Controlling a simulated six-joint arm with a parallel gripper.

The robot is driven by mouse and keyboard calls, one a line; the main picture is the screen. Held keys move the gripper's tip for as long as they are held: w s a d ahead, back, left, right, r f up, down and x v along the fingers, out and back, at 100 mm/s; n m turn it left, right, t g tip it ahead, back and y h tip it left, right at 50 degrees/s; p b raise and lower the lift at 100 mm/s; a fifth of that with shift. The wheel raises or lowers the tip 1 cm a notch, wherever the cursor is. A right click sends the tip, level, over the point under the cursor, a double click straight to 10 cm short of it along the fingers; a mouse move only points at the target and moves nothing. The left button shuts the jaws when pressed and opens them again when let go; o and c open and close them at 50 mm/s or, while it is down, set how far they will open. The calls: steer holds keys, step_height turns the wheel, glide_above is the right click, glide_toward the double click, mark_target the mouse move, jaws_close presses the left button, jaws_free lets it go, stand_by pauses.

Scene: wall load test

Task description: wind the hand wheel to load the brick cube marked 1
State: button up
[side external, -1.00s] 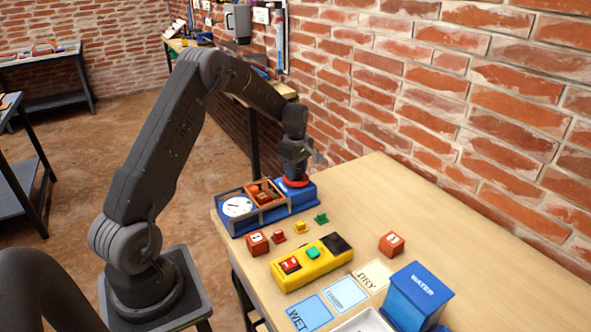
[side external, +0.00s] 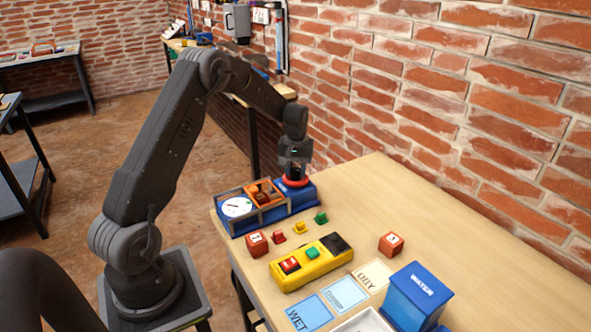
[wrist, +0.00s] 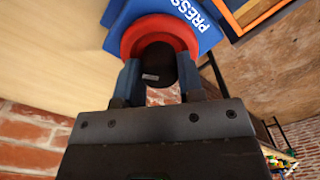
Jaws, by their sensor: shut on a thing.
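The red hand wheel (side external: 294,181) sits on top of the blue press (side external: 309,193) at the far end of the bench. In the wrist view the wheel's red ring (wrist: 126,38) surrounds a black knob (wrist: 158,62). My gripper (side external: 294,171) points down over the wheel, and its fingers (wrist: 160,84) are shut on the knob from both sides. An orange frame (side external: 275,189) beside the wheel holds a brick-coloured cube (side external: 262,193); I cannot read its mark. A white dial (side external: 237,207) is at the press's left end, its reading too small to tell.
Two red marked cubes stand on the bench, one near the press (side external: 257,243) and one to the right (side external: 391,244). Small coloured pieces (side external: 299,228) and a yellow button box (side external: 311,262) lie in front. The brick wall (side external: 430,130) rises close behind the bench.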

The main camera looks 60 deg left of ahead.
mark_target(296, 170)
steer(key=m, duration=1.1)
steer(key=shift+d, duration=0.1)
steer(key=shift+m, duration=1.7)
steer(key=o, duration=0.9)
steer(key=shift+r, duration=0.1)
step_height(296, 170, up, 14)
steer(key=shift+d+f, duration=0.1)
steer(key=shift+f, duration=0.05)
